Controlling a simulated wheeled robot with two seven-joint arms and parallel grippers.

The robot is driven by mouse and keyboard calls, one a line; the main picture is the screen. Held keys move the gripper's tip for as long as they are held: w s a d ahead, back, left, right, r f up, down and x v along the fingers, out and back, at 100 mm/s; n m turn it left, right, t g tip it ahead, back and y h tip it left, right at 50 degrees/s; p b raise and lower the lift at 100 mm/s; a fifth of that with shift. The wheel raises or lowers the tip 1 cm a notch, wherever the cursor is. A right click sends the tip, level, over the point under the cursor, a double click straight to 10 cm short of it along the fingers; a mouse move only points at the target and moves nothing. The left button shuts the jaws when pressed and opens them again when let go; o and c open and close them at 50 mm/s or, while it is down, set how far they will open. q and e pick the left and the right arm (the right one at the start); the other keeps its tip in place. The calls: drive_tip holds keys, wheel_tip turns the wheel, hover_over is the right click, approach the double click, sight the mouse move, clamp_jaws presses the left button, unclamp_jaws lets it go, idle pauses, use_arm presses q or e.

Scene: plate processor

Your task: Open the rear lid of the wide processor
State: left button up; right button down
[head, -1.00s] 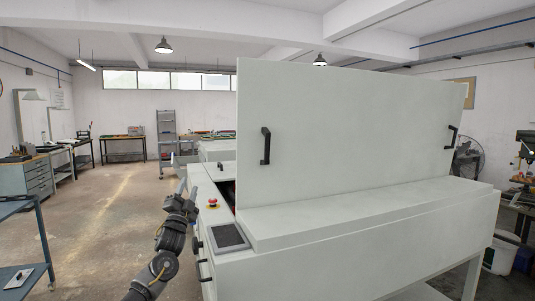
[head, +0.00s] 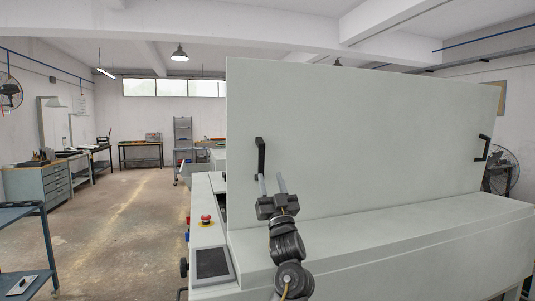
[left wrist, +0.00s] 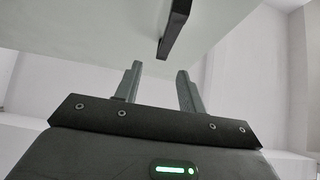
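The wide processor (head: 400,255) is a large white machine filling the right of the head view. Its large flat lid panel (head: 370,130) stands raised and nearly upright. The panel has a black left handle (head: 261,157) and a black right handle (head: 483,147). My left gripper (head: 271,178) is open and empty, its fingers pointing up just below and in front of the left handle. In the left wrist view, a black handle (left wrist: 174,28) lies beyond the parted fingertips (left wrist: 159,68), apart from them. My right gripper is not in view.
A control screen (head: 211,263) and a red stop button (head: 206,219) sit at the processor's left end. A blue table (head: 20,213) stands at far left. The floor (head: 120,230) between is clear.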

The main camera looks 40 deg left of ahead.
sight(262, 155)
use_arm(q)
drive_tip(key=p+x, duration=0.1)
drive_tip(key=x, duration=0.2)
drive_tip(key=p+x, duration=0.1)
drive_tip(key=x, duration=0.2)
drive_tip(key=p+x, duration=0.1)
drive_tip(key=x, duration=0.2)
drive_tip(key=shift+s+a+r, duration=0.15)
drive_tip(key=shift+s+a, duration=0.1)
drive_tip(key=shift+a, duration=0.15)
drive_tip(key=shift+w+a+r+p, duration=0.2)
drive_tip(key=shift+a+r+p, duration=0.05)
drive_tip(key=shift+p, duration=0.05)
drive_tip(key=shift+w+a+r, duration=0.1)
drive_tip(key=shift+a+r, duration=0.05)
drive_tip(key=shift+w, duration=0.1)
clamp_jaws()
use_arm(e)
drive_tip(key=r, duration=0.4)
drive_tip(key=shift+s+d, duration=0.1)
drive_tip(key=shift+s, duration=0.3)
